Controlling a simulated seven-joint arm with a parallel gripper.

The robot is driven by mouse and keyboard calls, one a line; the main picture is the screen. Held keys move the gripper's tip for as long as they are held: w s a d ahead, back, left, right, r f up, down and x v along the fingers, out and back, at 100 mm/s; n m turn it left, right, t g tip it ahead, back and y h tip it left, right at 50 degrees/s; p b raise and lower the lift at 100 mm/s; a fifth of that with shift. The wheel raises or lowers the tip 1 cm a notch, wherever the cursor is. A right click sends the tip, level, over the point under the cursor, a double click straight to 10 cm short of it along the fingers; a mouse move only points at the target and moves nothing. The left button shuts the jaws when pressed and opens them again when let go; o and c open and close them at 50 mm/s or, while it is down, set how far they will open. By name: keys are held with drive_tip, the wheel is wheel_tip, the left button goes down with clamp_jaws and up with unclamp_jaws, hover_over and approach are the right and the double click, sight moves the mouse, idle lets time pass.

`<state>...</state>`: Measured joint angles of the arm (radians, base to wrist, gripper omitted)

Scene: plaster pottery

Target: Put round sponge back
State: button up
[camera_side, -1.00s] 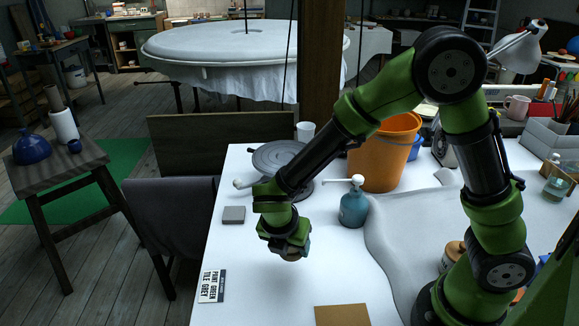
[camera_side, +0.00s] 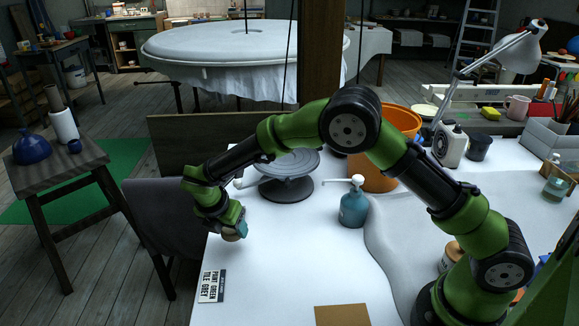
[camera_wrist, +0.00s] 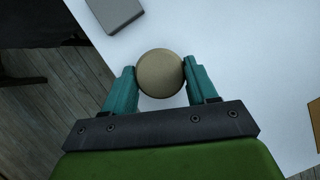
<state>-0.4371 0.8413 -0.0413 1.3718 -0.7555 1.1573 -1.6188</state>
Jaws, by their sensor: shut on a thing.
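The round sponge is tan. In the wrist view the sponge (camera_wrist: 160,73) sits between the two teal fingertips of my gripper (camera_wrist: 160,80), which touch it on both sides. In the side view my gripper (camera_side: 232,232) is near the left edge of the white table, fingers down, with the sponge (camera_side: 231,236) at its tips. The sponge appears held above the table; the exact gap is hard to tell. A grey block (camera_wrist: 115,12) lies on the table just beyond the sponge in the wrist view; in the side view my arm hides it.
A printed card (camera_side: 211,286) lies in front of my gripper. A grey turntable (camera_side: 287,175), a teal pump bottle (camera_side: 354,205) and an orange bucket (camera_side: 376,175) stand to the right. A brown board (camera_side: 341,315) lies at the front. The table's left edge (camera_side: 207,255) is close.

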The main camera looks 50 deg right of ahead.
sight(231, 237)
drive_tip(key=shift+w+f, duration=0.1)
drive_tip(key=shift+f, duration=1.7)
drive_tip(key=shift+f, duration=0.1)
drive_tip(key=o, duration=1)
